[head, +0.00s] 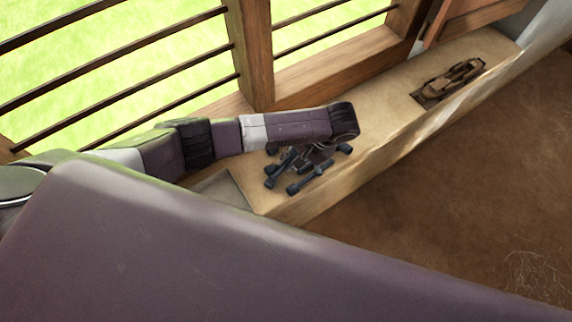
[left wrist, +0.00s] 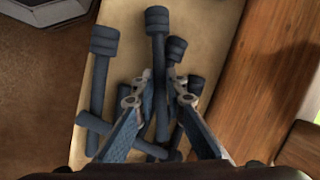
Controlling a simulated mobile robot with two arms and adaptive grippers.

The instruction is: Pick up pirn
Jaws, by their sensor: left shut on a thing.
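Several dark blue-grey pirns lie in a loose, crossing pile on the tan ledge (head: 385,88), below my left gripper (head: 322,152) in the head view. One pirn (head: 308,180) lies at the front of the pile. In the left wrist view, my left gripper (left wrist: 160,92) points down with its fingers on either side of a long pirn (left wrist: 157,45) and is shut on it. Another pirn (left wrist: 101,80) lies to the left, and a shorter-looking one (left wrist: 174,54) is close on the right. The fingers and wrist hide parts of the pile. My right gripper is out of view.
A brown wooden object (head: 455,80) sits in a dark recess farther along the ledge. A wooden post (head: 250,50) and barred window stand behind the arm. The ledge drops to a brown floor (head: 450,190). Bare ledge lies between pile and recess.

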